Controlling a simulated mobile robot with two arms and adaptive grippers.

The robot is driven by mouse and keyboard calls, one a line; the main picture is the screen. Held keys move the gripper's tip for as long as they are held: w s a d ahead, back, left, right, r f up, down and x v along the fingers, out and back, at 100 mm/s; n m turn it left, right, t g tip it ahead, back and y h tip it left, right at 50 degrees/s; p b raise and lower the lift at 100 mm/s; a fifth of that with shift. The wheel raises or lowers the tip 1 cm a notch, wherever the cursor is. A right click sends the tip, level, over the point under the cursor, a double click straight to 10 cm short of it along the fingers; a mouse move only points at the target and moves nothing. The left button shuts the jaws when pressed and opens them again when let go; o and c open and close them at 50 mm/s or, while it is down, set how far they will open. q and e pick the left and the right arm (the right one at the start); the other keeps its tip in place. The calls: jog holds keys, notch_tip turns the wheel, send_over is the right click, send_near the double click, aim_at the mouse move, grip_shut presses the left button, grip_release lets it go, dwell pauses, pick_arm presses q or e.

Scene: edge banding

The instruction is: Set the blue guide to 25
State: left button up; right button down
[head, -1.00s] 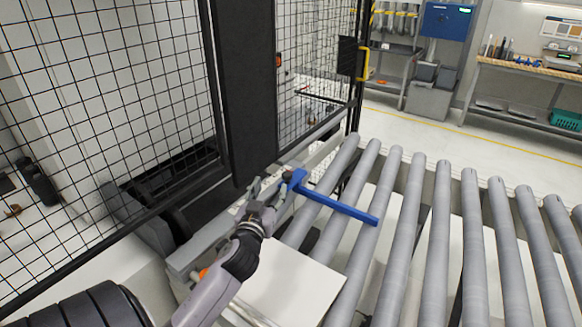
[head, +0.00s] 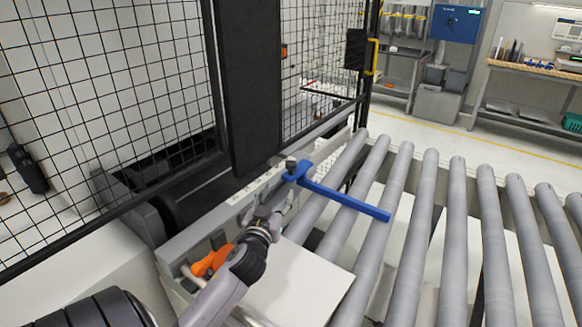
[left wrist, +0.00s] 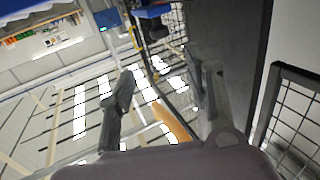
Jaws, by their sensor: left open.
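The blue guide (head: 345,200) is a long bar reaching right across the grey rollers, with a block and dark knob at its left end on the grey side rail (head: 232,205). My left gripper (head: 272,208) is just nearer than that block, low by the rail, with a small gap to the guide. Its fingers stand apart with nothing between them, as the left wrist view (left wrist: 163,85) also shows. I cannot read the guide's setting; the rail's marks are too small. My right gripper is not in view.
An orange handle (head: 212,260) sits on the rail left of my gripper. A pale panel (head: 300,285) lies on the near rollers. A dark post (head: 240,90) and wire mesh fence (head: 110,80) stand behind the rail. The rollers (head: 455,230) to the right are clear.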

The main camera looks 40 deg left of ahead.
aim_at(290, 166)
pick_arm(q)
jog(key=p+x, duration=0.2)
jog(key=x, duration=1.3)
jog(key=shift+w, duration=0.1)
jog(key=shift+w+a, duration=0.3)
jog(key=shift+w, duration=0.25)
jog(key=shift+c, duration=0.6)
grip_shut()
